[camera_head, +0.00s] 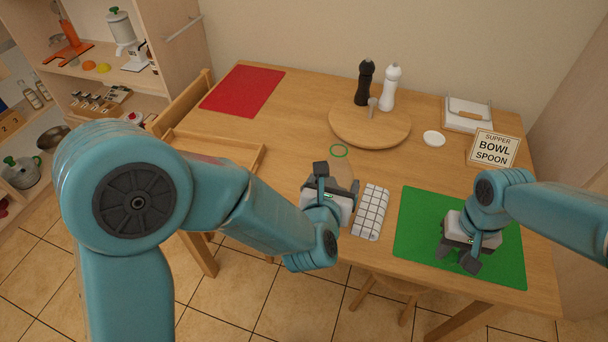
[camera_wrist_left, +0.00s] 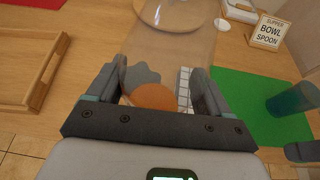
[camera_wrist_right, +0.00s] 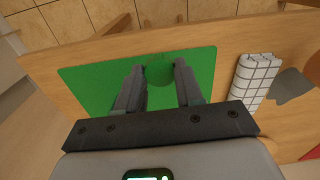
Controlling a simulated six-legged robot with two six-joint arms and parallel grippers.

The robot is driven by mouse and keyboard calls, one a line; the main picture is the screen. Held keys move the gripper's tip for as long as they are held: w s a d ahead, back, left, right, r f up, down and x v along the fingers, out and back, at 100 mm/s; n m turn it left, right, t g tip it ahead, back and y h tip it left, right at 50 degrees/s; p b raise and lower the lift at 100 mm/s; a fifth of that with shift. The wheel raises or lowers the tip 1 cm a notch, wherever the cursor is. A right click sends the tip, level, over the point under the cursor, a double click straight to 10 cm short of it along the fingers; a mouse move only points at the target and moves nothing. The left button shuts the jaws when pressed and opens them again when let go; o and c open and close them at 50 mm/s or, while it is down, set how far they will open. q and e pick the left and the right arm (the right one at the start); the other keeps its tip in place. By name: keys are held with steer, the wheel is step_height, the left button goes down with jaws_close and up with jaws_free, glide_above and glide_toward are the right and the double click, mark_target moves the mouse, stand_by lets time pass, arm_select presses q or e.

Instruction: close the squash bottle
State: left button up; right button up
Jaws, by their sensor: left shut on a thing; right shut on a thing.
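My right gripper (camera_head: 466,261) is low over the green mat (camera_head: 420,215), shut on a round green cap (camera_wrist_right: 160,72) that blends with the mat. The cap is hidden in the head view.
A white checked cloth (camera_head: 371,212) lies between the bottle and the mat. A wooden tray (camera_head: 250,155) is left. Behind are a round board (camera_head: 350,130) with black and white mills, a white dish (camera_head: 433,138), a sign (camera_head: 494,149) and a red mat (camera_head: 243,90).

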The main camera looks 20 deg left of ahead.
arm_select(q)
steer(key=s+d+r, duration=0.1)
steer(key=d+r, duration=0.1)
steer(key=d, duration=0.5)
steer(key=shift+s+d, duration=0.15)
steer(key=shift+d, duration=0.05)
